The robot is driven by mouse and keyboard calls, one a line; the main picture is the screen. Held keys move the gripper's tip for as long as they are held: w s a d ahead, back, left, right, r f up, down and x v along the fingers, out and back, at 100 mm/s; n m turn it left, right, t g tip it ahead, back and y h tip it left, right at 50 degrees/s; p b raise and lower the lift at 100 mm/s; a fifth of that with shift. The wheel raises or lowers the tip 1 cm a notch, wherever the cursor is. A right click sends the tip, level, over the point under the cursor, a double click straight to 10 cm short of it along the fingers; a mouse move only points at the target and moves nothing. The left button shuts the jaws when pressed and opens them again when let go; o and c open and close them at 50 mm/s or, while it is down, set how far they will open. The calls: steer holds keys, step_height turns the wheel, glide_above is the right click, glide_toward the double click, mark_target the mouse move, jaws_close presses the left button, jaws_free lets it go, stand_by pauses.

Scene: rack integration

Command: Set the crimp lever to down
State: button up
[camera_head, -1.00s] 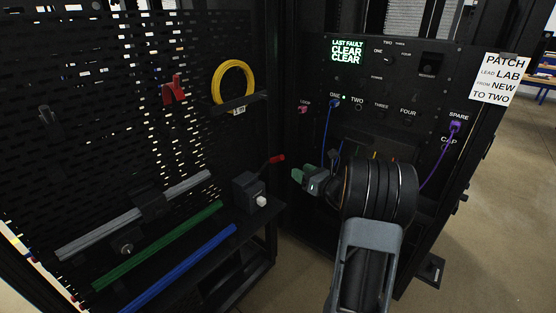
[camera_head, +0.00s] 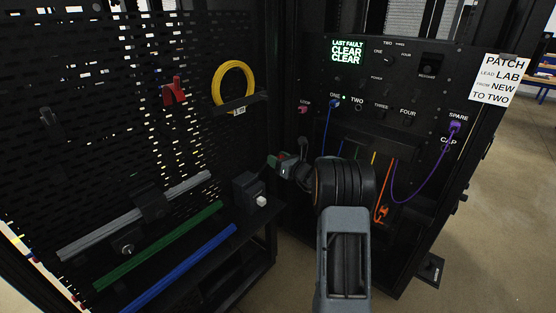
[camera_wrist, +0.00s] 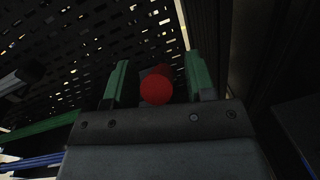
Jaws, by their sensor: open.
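The crimp tool is a dark block (camera_head: 247,190) with a white knob, standing on the bench ledge in the head view. Its lever has a red grip, of which only a sliver shows beside my gripper (camera_head: 274,160) in the head view. In the wrist view the round red end of the lever (camera_wrist: 156,90) sits between the two green fingers of my gripper (camera_wrist: 157,66). The fingers are open, with a gap visible on both sides of the red grip. Most of the lever's shaft is hidden by my gripper.
Grey, green (camera_head: 165,243) and blue (camera_head: 185,268) bars lie on the ledge left of the tool. A perforated panel (camera_head: 100,120) stands behind. A rack panel (camera_head: 420,80) with blue, purple and orange cables is to the right. A yellow cable coil (camera_head: 233,82) hangs above.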

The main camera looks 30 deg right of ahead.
jaws_close()
stand_by(0.4)
